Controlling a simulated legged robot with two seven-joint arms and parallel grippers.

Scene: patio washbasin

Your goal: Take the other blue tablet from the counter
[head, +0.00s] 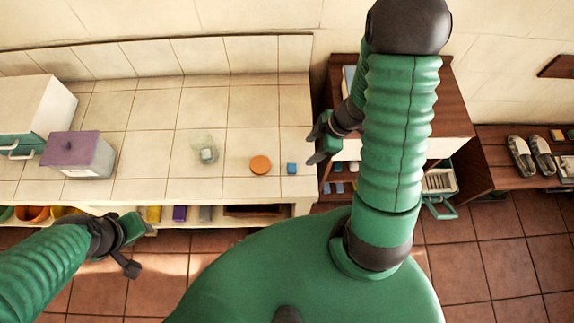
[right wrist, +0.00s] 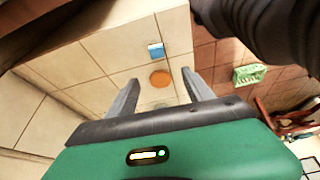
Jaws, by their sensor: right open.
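A small blue tablet (head: 291,168) lies on the tiled counter (head: 150,110) near its right end. An orange disc (head: 260,165) lies just left of it. My right gripper (head: 315,146) is open and empty, at the counter's right edge, up and right of the tablet in the head view and apart from it. In the right wrist view the blue tablet (right wrist: 156,50) shows beyond the orange disc (right wrist: 160,78), between the lines of the open fingers. My left gripper (head: 130,248) is open and empty in front of the counter's lower shelf.
A pale grey cube (head: 208,155) sits on a cloudy patch of the counter. A purple-lidded box (head: 78,154) and a white-and-teal box (head: 35,110) stand at the left. A brown-topped cabinet (head: 440,110) stands right of the counter, beside my right arm.

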